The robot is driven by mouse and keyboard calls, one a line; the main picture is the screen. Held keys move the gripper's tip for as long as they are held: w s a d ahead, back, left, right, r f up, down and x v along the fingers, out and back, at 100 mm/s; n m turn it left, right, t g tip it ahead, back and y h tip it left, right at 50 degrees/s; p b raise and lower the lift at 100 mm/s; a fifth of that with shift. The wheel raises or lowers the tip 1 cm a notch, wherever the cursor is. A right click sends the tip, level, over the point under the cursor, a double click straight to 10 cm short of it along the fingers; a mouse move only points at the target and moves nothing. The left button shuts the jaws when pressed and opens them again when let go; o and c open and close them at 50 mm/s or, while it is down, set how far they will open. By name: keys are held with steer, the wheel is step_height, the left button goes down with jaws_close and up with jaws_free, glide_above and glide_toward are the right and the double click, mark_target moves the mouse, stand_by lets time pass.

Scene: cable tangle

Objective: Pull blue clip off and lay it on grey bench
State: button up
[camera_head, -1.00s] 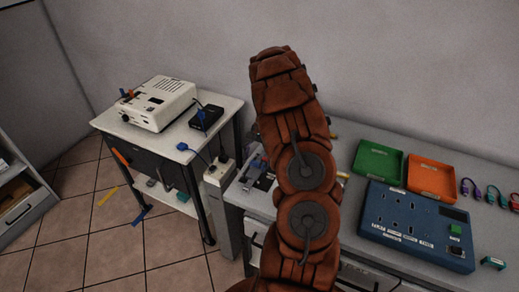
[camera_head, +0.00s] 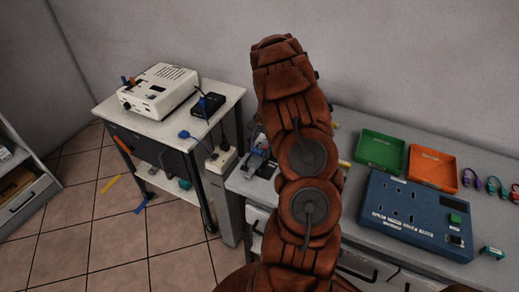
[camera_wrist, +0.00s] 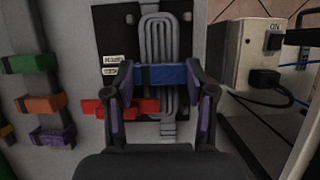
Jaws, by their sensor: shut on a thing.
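In the wrist view, the blue clip (camera_wrist: 163,74) lies across a looped grey cable (camera_wrist: 160,42) in front of a black panel. My gripper (camera_wrist: 162,80) has one finger at each end of the clip and is shut on it. The clip is level and still overlaps the cable; I cannot tell whether it is loose from it. In the head view my arm hides the gripper and clip. The grey bench (camera_head: 345,207) runs behind and right of my arm.
A red clip (camera_wrist: 140,107) sits just below the blue one. Green, orange and purple clips are at left. A switch box (camera_wrist: 258,55) with a black plug stands close at right. Green (camera_head: 379,155) and orange (camera_head: 432,167) trays and a blue socket board (camera_head: 415,235) occupy the bench.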

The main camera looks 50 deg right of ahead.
mark_target(259, 151)
steer(key=o, duration=0.4)
steer(key=c, duration=0.5)
steer(key=shift+r, duration=0.3)
steer(key=shift+r, duration=2.1)
